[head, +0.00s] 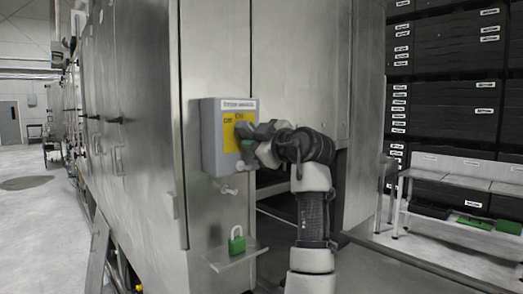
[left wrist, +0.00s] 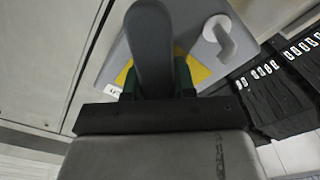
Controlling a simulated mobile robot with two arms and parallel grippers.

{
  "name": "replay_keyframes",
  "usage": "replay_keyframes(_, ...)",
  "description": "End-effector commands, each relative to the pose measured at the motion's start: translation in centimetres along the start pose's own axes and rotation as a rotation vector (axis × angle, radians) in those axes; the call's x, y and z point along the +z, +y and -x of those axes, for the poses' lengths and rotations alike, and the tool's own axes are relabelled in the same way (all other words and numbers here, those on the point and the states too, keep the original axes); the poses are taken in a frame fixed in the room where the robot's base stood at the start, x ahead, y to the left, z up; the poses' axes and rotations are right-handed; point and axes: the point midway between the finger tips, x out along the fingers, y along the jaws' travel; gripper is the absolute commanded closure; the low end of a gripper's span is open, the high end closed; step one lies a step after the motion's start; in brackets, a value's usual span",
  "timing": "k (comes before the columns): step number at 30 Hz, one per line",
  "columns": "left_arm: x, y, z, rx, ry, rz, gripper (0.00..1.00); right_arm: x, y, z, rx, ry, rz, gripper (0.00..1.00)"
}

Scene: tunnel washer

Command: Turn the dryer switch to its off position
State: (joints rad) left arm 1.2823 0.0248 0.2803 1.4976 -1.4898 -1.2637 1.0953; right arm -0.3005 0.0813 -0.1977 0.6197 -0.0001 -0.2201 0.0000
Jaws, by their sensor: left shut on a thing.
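The dryer switch is a grey box (head: 213,160) with a yellow plate (head: 229,135), fixed to the steel cabinet's end face. My left gripper (head: 246,137) is at the plate and covers part of it. In the left wrist view, the dark grey switch handle (left wrist: 152,42) stands between the two fingers, which are shut on it. The yellow plate shows behind it (left wrist: 198,72). The handle's angle against the printed markings is hard to tell, as the marks are small and partly hidden. My right gripper is not in view.
A green padlock (head: 237,241) stands on a small metal shelf (head: 222,259) below the box. A light grey hasp-like piece (left wrist: 226,38) projects from the box beside the handle. A rack of black bins (head: 445,70) and a low bench (head: 465,178) stand at right. Floor at left is open.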

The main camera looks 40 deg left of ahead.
Motion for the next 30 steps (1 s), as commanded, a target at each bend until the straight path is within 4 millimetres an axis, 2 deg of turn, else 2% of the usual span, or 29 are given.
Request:
replay_keyframes(5,-0.2,0.3,0.0,0.003,0.002,0.167,1.00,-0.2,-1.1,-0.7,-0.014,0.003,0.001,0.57)
replay_keyframes(18,-0.6,1.2,0.0,0.003,0.000,0.564,1.00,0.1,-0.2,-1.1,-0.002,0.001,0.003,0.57)
replay_keyframes(30,-1.1,1.6,0.0,0.004,-0.001,0.782,1.00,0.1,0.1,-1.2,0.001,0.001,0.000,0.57)
